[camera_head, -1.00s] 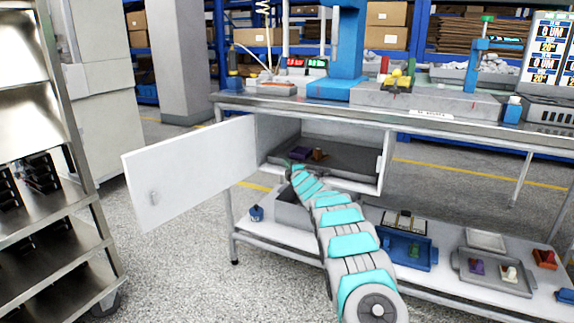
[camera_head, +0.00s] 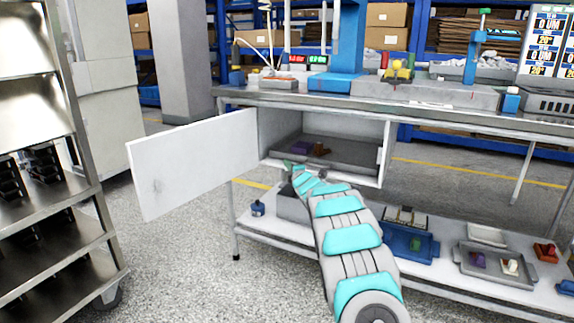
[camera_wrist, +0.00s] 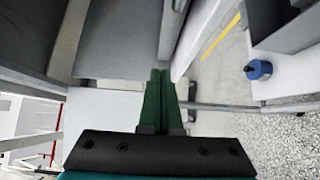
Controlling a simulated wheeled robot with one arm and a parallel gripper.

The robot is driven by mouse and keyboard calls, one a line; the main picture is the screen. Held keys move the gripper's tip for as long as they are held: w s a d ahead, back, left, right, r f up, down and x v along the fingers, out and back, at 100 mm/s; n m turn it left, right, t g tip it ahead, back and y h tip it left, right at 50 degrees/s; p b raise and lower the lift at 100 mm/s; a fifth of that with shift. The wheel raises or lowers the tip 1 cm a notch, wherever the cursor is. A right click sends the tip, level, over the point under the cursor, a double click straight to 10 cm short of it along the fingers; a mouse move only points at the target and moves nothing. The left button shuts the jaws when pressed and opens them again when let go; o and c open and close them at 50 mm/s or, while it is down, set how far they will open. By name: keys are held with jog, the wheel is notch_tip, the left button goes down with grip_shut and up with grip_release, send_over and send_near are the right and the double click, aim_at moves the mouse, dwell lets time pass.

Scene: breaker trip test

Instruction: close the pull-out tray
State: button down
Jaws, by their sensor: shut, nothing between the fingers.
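The pull-out tray (camera_head: 345,150) is a dark grey, shallow tray inside the white cabinet under the bench. A purple piece and a brown piece lie on it. Part of its front edge is hidden by my arm. My gripper (camera_head: 289,165) is at the left front of the cabinet opening, by the tray's front left. Its green fingers show pressed together and empty in the wrist view (camera_wrist: 160,78). A grey surface, probably the tray, shows beyond them there; I cannot tell whether they touch it.
The white cabinet door (camera_head: 190,165) stands wide open to the left. A lower shelf (camera_head: 262,228) carries a small blue object (camera_head: 257,208), a grey bin (camera_head: 290,203) and a blue tray (camera_head: 400,243). A metal rack (camera_head: 75,232) stands at far left. Floor between is clear.

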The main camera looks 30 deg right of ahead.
jog(key=s, duration=0.6)
jog(key=shift+s+a, duration=0.15)
jog(key=shift+a, duration=0.3)
